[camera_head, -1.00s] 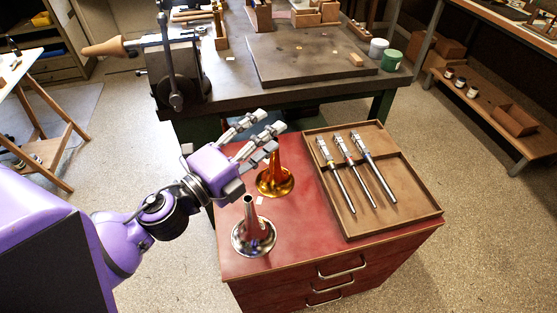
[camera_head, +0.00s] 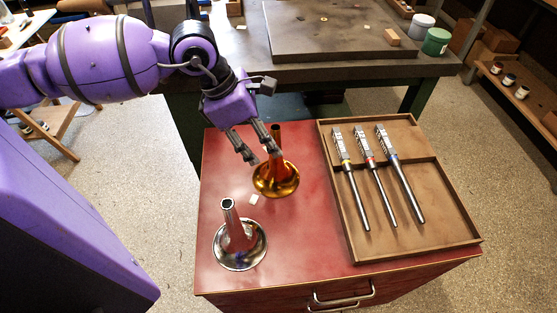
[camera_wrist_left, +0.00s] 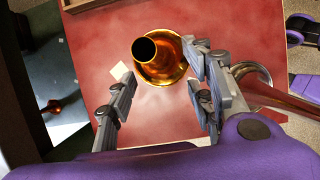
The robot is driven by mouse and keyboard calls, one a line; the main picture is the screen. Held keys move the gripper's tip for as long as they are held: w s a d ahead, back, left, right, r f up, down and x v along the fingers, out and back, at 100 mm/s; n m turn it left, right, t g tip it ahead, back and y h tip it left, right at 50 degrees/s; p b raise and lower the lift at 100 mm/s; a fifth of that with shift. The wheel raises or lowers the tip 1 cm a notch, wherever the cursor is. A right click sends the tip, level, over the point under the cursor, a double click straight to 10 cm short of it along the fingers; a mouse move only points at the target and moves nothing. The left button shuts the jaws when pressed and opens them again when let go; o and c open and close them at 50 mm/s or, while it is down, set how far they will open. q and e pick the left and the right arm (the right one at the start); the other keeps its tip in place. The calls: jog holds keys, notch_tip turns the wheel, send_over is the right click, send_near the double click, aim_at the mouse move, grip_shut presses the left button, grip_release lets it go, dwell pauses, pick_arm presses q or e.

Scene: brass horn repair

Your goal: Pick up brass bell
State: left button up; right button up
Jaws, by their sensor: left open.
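The brass bell (camera_head: 276,180) stands flared end down on the red cabinet top (camera_head: 310,235), its narrow end up. It also shows in the left wrist view (camera_wrist_left: 160,62), seen from above, beyond and between the fingers. My left gripper (camera_head: 256,155) is open and empty, beside and just above the bell's left side in the head view, pointing down. In the wrist view its fingertips (camera_wrist_left: 153,82) spread on either side of the bell; I cannot tell whether one touches it. A silver bell (camera_head: 238,240) stands nearer the front left. My right gripper is not in view.
A wooden tray (camera_head: 440,205) with three valve-like parts (camera_head: 375,175) lies on the right of the cabinet. A small white tag (camera_head: 254,199) lies between the bells. A dark workbench (camera_head: 390,70) stands behind.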

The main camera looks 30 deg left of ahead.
pick_arm(q)
jog(key=x, duration=0.6)
jog(key=shift+w+f, duration=0.2)
jog(key=shift+w, duration=0.3)
grip_shut()
